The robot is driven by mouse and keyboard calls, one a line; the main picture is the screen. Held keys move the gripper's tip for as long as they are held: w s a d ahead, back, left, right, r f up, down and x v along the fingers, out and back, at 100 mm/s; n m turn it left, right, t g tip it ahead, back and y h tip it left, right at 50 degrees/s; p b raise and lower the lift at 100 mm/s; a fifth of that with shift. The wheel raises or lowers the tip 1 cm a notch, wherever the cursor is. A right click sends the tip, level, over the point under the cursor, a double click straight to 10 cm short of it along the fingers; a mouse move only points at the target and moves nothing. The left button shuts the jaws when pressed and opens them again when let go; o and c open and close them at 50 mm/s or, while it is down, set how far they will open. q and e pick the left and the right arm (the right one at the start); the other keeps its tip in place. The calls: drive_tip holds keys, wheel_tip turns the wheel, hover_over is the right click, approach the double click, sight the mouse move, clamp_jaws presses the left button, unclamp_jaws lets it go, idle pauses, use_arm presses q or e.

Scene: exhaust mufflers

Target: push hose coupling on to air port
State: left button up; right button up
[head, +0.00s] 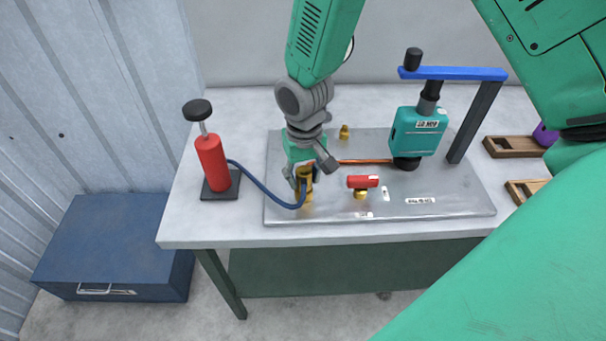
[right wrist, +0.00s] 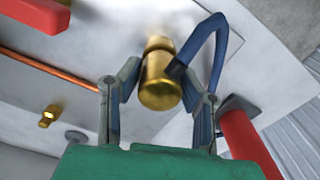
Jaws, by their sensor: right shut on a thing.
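My right gripper (head: 303,178) points down over the left part of the metal plate (head: 440,205). It is shut on the brass hose coupling (head: 305,190), which stands roughly upright. In the right wrist view the coupling (right wrist: 160,82) sits between the two fingers (right wrist: 160,88), and the blue hose (right wrist: 213,45) leaves its side. The hose (head: 262,188) runs to a red hand pump (head: 212,160). A narrower brass part shows at the coupling's far end, near the plate. I cannot tell whether this is the air port or whether the coupling is seated on it. My left gripper is not in view.
A red-handled brass valve (head: 362,183) stands right of the gripper. A small brass fitting (head: 344,132), a copper pipe (head: 366,161) and a teal device (head: 418,132) under a blue-topped bracket (head: 452,73) are behind. Wooden holders (head: 512,147) lie at the right. The front table strip is clear.

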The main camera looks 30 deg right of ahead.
drive_tip(key=shift+f, duration=0.4)
drive_tip(key=o, duration=1.2)
drive_tip(key=shift+c, duration=0.2)
drive_tip(key=shift+r, duration=0.1)
drive_tip(key=shift+r, duration=0.35)
wheel_tip(320, 180, up, 11)
